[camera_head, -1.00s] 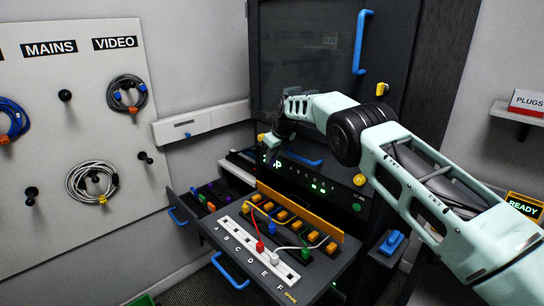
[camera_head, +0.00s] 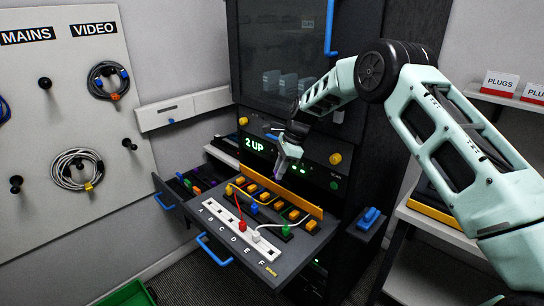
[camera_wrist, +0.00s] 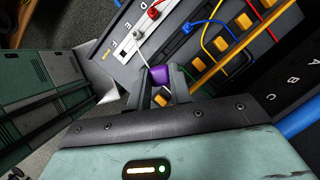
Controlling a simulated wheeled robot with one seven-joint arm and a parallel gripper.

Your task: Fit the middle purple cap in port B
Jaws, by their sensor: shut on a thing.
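My gripper (camera_head: 281,170) is shut on a purple cap, which shows between the fingertips in the wrist view (camera_wrist: 159,75). The gripper hangs above the back right part of the pulled-out shelf, clear of the port strip. The white port strip (camera_head: 237,227) lies along the shelf's front left side, lettered A to F. A red plug (camera_head: 242,225) and a white plug (camera_head: 257,236) stand in ports further along.
Red, white, yellow and blue cables loop over the shelf (camera_head: 224,246) beside a row of orange blocks and a yellow bar (camera_head: 284,192). An open drawer (camera_head: 176,194) with small coloured parts is at left. A display (camera_head: 258,145) reads "2 UP".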

